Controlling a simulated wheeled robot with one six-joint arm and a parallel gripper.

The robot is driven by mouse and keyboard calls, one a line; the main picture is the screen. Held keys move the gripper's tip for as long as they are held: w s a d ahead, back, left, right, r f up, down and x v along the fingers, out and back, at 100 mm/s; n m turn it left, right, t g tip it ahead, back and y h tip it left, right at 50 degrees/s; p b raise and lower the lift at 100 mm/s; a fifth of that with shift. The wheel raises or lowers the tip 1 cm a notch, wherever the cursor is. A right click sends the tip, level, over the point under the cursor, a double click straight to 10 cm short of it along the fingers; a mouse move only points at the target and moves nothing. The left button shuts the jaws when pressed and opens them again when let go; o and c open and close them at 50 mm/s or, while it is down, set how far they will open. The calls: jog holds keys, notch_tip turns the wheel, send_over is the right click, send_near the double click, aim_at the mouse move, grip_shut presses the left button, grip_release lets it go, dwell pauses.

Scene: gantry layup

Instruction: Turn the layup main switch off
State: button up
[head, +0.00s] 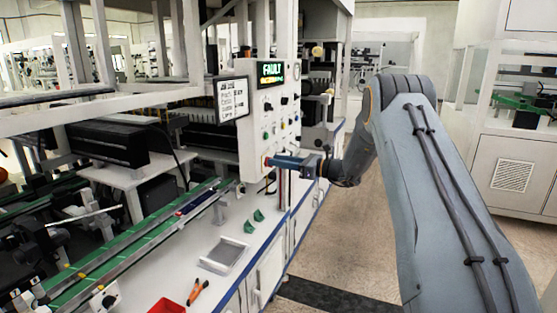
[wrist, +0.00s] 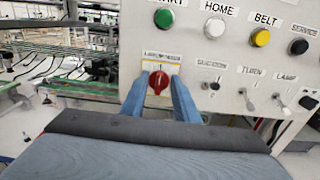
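The layup main switch is a red rotary knob (wrist: 158,84) on a yellow-edged plate, low on the pale control panel (wrist: 225,60). Its label above is blurred, and its pointer looks about upright. My gripper (wrist: 158,80) has its two blue fingers spread, one on each side of the knob, with a narrow gap showing on both sides. Contact is not visible. In the head view my gripper (head: 270,161) reaches the panel's lower left edge from the right and hides most of the knob.
In the wrist view a green button (wrist: 164,18) is just above the switch. White (wrist: 215,28) and yellow (wrist: 261,37) buttons and small toggles (wrist: 212,84) lie to its right. In the head view a grey tray (head: 223,254) and red bin (head: 167,306) are on the bench below.

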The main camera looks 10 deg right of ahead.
jog(key=shift+w+a, duration=0.15)
jog(key=shift+a, duration=0.1)
grip_shut()
